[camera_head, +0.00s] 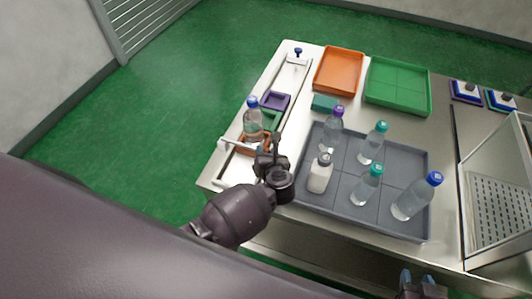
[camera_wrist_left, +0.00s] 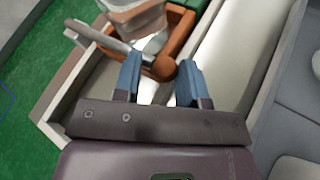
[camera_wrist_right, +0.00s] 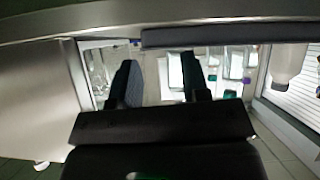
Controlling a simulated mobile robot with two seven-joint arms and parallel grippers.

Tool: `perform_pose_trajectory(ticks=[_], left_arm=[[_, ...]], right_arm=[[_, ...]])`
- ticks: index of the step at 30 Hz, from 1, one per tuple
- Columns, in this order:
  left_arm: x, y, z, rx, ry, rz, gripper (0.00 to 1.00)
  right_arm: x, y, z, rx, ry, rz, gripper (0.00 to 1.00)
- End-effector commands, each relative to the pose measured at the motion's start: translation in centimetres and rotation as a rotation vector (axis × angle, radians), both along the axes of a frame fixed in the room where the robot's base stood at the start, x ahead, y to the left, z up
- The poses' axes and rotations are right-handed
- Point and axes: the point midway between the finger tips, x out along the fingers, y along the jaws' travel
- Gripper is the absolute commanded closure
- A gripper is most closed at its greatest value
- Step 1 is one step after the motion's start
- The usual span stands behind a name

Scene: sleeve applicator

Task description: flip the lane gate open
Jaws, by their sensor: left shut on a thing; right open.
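The lane gate is a thin grey bar (camera_wrist_left: 105,44) with an orange-brown rounded knob (camera_wrist_left: 160,68) at its end, lying across the white lane. In the head view the bar (camera_head: 234,145) shows just left of my left gripper (camera_head: 268,148). In the left wrist view my left gripper (camera_wrist_left: 160,82) has its blue fingertips on either side of the knob, shut on it. A clear bottle with a blue cap (camera_head: 253,122) stands upright in an orange holder (camera_head: 252,148) just behind the bar. My right gripper (camera_head: 418,284) is open and empty at the table's front edge.
A grey tray (camera_head: 345,208) with several capped bottles lies right of my left gripper. Purple (camera_head: 276,101) and green holders sit farther up the lane. Orange (camera_head: 338,70) and green (camera_head: 398,86) trays are at the back. A clear-walled box (camera_head: 500,190) stands at right.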

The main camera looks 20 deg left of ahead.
Motion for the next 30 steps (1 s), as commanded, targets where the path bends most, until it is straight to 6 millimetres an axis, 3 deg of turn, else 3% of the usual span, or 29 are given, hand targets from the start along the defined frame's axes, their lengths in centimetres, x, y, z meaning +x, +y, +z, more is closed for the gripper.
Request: perform_pose_trajectory(ticks=[7,18,30], left_arm=[[0.2,-0.1,1.7,-0.094,-0.003,-0.002,1.0],[0.2,1.2,4.9,-0.307,-0.009,0.001,1.0],[0.2,1.6,5.7,-0.353,-0.01,-0.002,1.0]], right_arm=[[-0.3,0.0,0.9,0.001,0.009,-0.001,0.57],[-1.0,-0.2,0.4,-0.001,0.031,-0.004,0.57],[-0.9,-0.1,0.7,0.0,0.024,-0.003,0.57]])
